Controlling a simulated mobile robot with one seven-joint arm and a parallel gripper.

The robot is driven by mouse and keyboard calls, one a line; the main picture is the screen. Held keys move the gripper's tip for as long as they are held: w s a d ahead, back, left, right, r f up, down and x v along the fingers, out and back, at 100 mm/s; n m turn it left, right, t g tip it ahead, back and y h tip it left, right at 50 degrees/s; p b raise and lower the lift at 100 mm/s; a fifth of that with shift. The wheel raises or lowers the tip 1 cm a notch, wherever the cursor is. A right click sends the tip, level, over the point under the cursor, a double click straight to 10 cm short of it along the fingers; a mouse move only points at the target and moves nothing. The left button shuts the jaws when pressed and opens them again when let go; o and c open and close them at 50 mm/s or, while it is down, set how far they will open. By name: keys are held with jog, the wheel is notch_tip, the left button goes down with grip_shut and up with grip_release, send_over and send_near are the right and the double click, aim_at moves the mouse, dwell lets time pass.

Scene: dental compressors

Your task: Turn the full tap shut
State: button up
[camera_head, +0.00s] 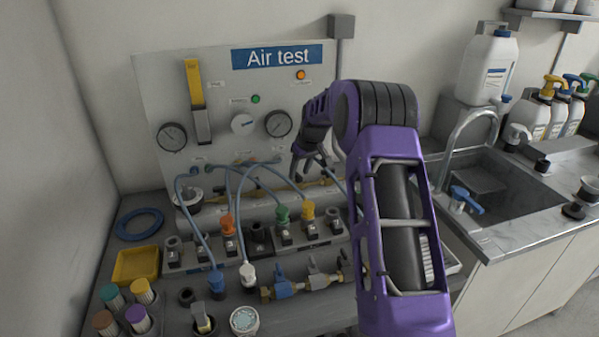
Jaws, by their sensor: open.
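The grey board (225,75) headed "Air test" stands against the back wall. My gripper (308,170) is open in front of its lower right part, close to a brass pipe line (318,184) that runs along the foot of the board. The gripper and my purple arm hide part of this line, and I cannot tell whether the fingers touch anything. The small labels on the board are too blurred to read, so I cannot tell which tap is the full one. Brass valves with a blue handle (284,287) and a grey handle (319,276) lie on the bench in front.
Blue hoses (205,230) loop from the board to a row of sockets with coloured plugs (283,214). A yellow tray (136,266) and blue ring (139,224) lie at left.

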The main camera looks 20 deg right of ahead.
jog(key=shift+w+f, duration=0.15)
jog(key=shift+f, duration=0.2)
grip_shut()
